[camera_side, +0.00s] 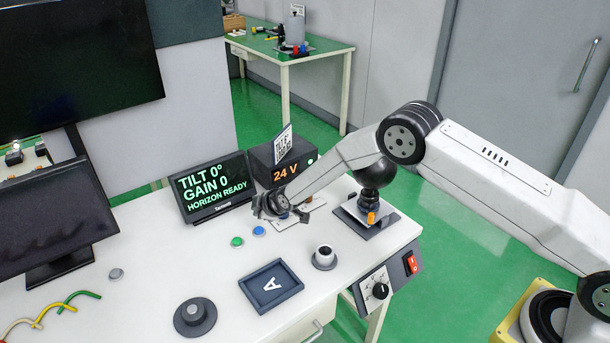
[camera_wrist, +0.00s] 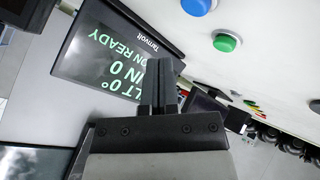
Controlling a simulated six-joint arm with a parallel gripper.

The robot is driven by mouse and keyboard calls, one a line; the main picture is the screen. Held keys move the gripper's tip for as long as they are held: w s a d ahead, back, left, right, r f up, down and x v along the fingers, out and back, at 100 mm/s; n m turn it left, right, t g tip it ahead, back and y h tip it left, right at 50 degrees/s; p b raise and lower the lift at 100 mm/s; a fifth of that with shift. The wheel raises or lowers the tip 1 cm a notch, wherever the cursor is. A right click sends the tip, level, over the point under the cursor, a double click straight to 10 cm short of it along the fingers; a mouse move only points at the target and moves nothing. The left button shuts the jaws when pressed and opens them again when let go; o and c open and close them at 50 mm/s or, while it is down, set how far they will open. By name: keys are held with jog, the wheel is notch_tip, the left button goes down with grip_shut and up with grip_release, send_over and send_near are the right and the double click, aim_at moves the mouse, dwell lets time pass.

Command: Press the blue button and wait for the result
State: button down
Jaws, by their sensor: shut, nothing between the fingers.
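The blue button (camera_side: 259,230) is a small round button on the white table, right beside the green button (camera_side: 237,241). In the wrist view the blue button (camera_wrist: 198,5) is at the top edge, partly cut off, with the green button (camera_wrist: 226,42) below it. My gripper (camera_side: 287,213) is above the table, to the upper right of the blue button in the side view and apart from it. In the wrist view my gripper (camera_wrist: 160,85) has its fingers together and empty. The screen (camera_side: 214,187) reads "TILT 0°", "GAIN 0", "HORIZON READY".
A 24 V box (camera_side: 284,166) stands behind my gripper. A gimbal ball (camera_side: 375,176) on its stand is to the right.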

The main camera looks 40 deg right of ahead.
aim_at(257, 227)
jog(key=shift+f, duration=1.85)
jog(key=shift+f, duration=0.9)
dwell(1.7)
jog(key=shift+r, duration=0.9)
dwell(0.3)
jog(key=shift+r, duration=2.5)
